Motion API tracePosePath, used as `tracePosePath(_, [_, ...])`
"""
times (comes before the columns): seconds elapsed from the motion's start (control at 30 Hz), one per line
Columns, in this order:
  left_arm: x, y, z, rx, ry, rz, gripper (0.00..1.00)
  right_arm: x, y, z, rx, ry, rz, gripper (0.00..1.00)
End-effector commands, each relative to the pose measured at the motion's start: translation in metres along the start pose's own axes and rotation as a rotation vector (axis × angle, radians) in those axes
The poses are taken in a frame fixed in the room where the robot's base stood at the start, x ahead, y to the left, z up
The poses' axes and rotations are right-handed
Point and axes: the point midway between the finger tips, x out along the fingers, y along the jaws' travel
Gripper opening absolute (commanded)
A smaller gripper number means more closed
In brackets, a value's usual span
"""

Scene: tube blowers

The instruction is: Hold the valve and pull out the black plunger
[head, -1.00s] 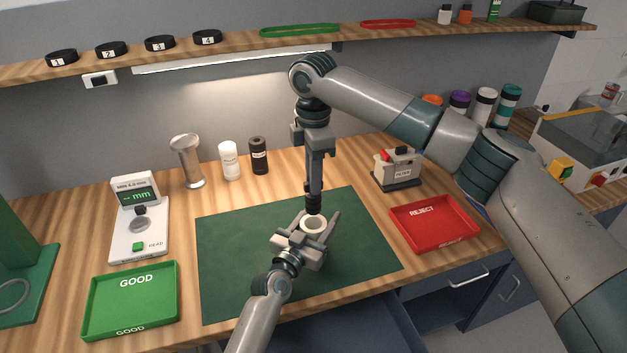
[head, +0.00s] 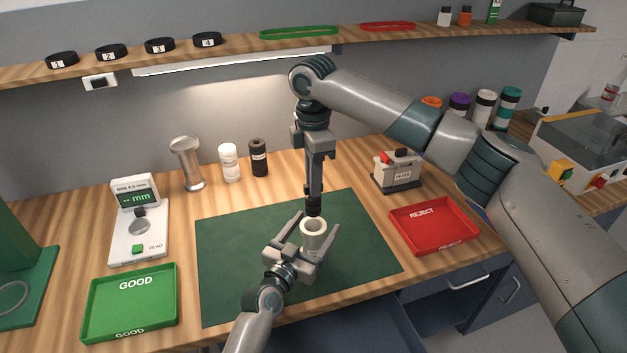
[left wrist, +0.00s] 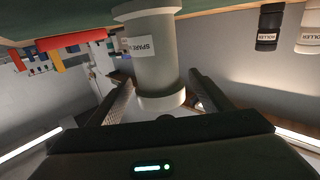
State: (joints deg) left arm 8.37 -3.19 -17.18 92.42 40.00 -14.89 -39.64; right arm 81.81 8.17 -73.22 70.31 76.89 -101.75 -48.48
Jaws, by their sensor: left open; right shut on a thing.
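The valve, a pale grey cylinder (head: 313,238) with an open round top, stands upright on the green mat (head: 235,265). In the left wrist view it is a flanged body (left wrist: 155,55) with a white label. My left gripper (head: 319,236) is open, with one finger on each side of the valve; gaps show beside it. My right gripper (head: 314,190) points straight down above the valve, shut on the black plunger (head: 313,206). The plunger is held just above the valve's open top, apart from it.
A green GOOD tray (head: 130,303) is at the left and a red REJECT tray (head: 435,226) at the right. A gauge (head: 140,235), a metal cup (head: 187,163), two bottles (head: 230,162) and a small device (head: 397,172) stand around the mat. The mat's left part is clear.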

Motion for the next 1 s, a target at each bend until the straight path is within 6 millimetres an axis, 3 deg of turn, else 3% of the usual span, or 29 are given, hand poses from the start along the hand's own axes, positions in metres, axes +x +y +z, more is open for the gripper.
tracePosePath(0.3, [-0.058,0.000,0.001,0.000,-0.002,0.001,0.73,0.000,0.000,0.000,0.000,0.000,0.000,0.00])
tracePosePath(0.5, [-0.080,0.000,0.001,0.000,-0.002,0.000,0.73,0.000,0.000,0.000,0.000,0.000,0.000,0.00])
tracePosePath(1.0, [-0.086,0.000,0.001,-0.001,-0.001,0.000,0.73,-0.001,0.000,0.000,0.000,0.000,0.000,0.00])
